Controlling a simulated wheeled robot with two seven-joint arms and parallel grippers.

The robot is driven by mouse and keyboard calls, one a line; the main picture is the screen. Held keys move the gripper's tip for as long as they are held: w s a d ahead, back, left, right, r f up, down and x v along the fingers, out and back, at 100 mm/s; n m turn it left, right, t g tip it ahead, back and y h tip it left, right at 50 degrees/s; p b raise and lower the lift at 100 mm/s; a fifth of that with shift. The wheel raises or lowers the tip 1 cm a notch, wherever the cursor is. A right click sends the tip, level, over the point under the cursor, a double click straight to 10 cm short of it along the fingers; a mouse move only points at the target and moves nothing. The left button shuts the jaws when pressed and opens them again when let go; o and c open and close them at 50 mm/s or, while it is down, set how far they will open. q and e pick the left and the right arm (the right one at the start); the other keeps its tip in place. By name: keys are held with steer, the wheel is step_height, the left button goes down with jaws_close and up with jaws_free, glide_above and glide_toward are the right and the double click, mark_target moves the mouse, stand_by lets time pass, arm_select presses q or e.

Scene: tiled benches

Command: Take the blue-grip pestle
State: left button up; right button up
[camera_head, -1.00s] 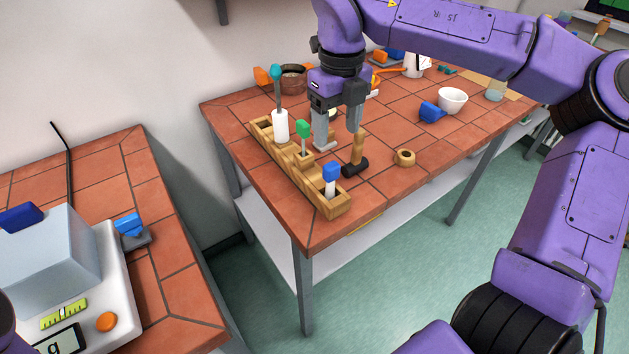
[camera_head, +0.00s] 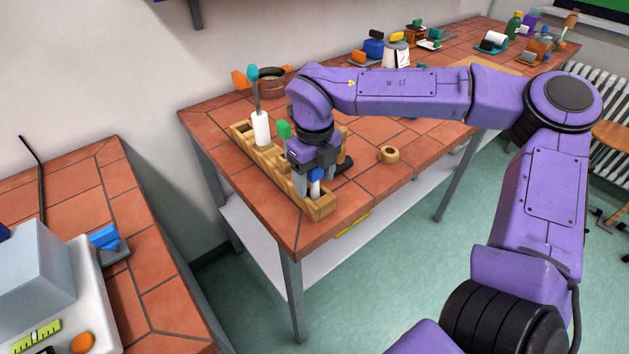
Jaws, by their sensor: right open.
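The blue-grip pestle (camera_head: 316,174) stands in the near end slot of the wooden rack (camera_head: 321,208), at the bench's front left corner. Its blue grip and a little of its white shaft show between the fingers. My right gripper (camera_head: 314,185) points down over it, open, with one finger on each side of the grip. I cannot tell whether the fingers touch it. The gripper body hides part of the pestle and the rack. My left gripper is not in view.
A green-grip tool (camera_head: 284,129) and a taller teal-topped one (camera_head: 261,128) stand farther along the rack. A dark mallet head (camera_head: 345,164) lies just right of my gripper. A wooden ring (camera_head: 389,155) lies right of that. The bench's front right tiles are clear.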

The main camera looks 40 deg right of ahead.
steer(key=c, duration=1.1)
